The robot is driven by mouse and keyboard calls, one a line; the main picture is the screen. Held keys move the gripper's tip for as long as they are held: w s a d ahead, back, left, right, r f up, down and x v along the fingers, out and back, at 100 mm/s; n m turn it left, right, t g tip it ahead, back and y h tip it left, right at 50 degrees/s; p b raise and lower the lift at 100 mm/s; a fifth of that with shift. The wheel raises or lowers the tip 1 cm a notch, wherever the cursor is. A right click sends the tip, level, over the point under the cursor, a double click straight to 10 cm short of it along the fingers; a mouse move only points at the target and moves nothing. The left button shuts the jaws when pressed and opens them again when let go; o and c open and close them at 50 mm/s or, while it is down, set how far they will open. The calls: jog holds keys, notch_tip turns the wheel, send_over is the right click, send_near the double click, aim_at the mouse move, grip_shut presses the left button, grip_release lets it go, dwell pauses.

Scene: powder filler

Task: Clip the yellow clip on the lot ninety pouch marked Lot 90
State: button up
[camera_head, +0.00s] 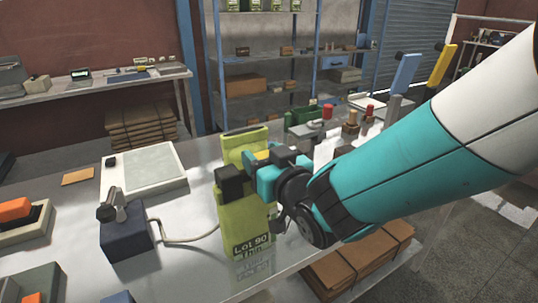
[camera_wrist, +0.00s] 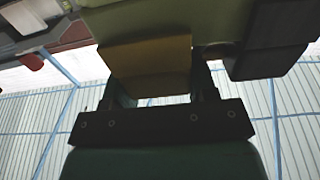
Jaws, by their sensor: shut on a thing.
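The green pouch marked Lot 90 (camera_head: 243,226) stands upright on the bench, its label facing me near the bottom. My gripper (camera_head: 268,168) is at the pouch's upper right side, shut on the yellow clip (camera_head: 262,155). In the wrist view the yellow clip (camera_wrist: 150,62) sits between the fingers, against the pouch (camera_wrist: 165,20). My gripper hides part of the clip, so I cannot tell whether it grips the pouch. A black block (camera_head: 230,182) is at the pouch's upper left; it also shows in the wrist view (camera_wrist: 270,45).
A dark blue box with a lever (camera_head: 127,238) stands left of the pouch, its cable running towards it. A pale flat-topped device (camera_head: 146,170) lies behind. Blue (camera_head: 406,72) and yellow (camera_head: 442,65) upright pieces stand at the right. Brown flat stacks lie below the bench edge.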

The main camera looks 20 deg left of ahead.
jog(key=shift+f+b, duration=0.5)
jog(key=o, duration=1)
